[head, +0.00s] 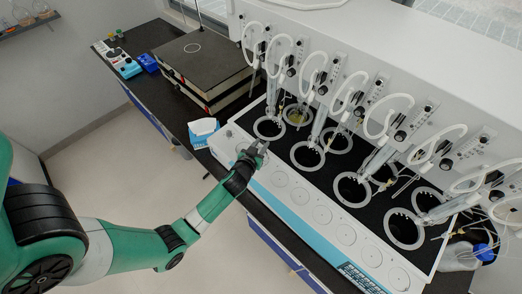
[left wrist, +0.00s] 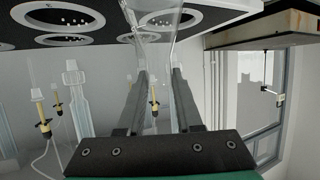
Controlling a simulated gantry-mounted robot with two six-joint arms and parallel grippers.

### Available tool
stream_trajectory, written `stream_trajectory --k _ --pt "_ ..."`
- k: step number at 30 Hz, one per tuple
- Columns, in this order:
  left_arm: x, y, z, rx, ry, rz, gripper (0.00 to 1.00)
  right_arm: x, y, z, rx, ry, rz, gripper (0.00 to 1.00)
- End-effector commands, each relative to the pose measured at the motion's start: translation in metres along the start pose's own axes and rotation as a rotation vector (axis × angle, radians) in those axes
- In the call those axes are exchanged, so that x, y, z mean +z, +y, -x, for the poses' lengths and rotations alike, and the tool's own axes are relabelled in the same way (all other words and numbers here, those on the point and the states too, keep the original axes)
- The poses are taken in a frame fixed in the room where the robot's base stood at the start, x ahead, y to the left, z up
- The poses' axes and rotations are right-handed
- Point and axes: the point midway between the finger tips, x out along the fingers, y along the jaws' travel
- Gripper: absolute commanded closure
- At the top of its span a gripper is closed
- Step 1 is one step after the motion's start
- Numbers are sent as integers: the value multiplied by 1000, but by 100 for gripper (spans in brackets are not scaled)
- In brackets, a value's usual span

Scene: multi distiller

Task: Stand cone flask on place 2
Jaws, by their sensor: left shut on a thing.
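The cone flask (left wrist: 165,50) is clear glass and shows between the two fingers of my left gripper (left wrist: 160,78) in the left wrist view. The fingers are shut on its narrow part, and its wider part runs out of the picture at the top. In the head view my left gripper (head: 258,148) is at the front edge of the distiller (head: 320,212), just in front of the first front-row ring (head: 258,132). The flask is too clear to make out there. No label shows which ring is place 2. My right gripper is in neither view.
More front-row rings (head: 295,163) around dark holes run to the right. A back-row ring (head: 287,121) holds something yellowish. Glass tubes and white hoses (head: 310,70) hang over the rings. A hotplate (head: 200,60) and a tissue box (head: 203,130) stand to the left.

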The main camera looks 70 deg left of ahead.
Motion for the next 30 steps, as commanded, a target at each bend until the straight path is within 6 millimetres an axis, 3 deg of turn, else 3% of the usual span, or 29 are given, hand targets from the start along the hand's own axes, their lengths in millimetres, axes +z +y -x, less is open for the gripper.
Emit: stream_trajectory --k 6,12,23,24,29,30 --pt "5 -2 -9 0 0 2 100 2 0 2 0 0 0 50" --pt "32 -1 -20 1 -1 0 100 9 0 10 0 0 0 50" --pt "35 -1 -22 1 1 1 100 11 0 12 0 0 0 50" --pt "36 -1 -22 0 0 1 64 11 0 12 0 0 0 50" --pt "35 -1 -21 0 0 1 36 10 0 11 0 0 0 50" --pt "35 -1 -21 0 0 1 36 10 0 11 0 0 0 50"
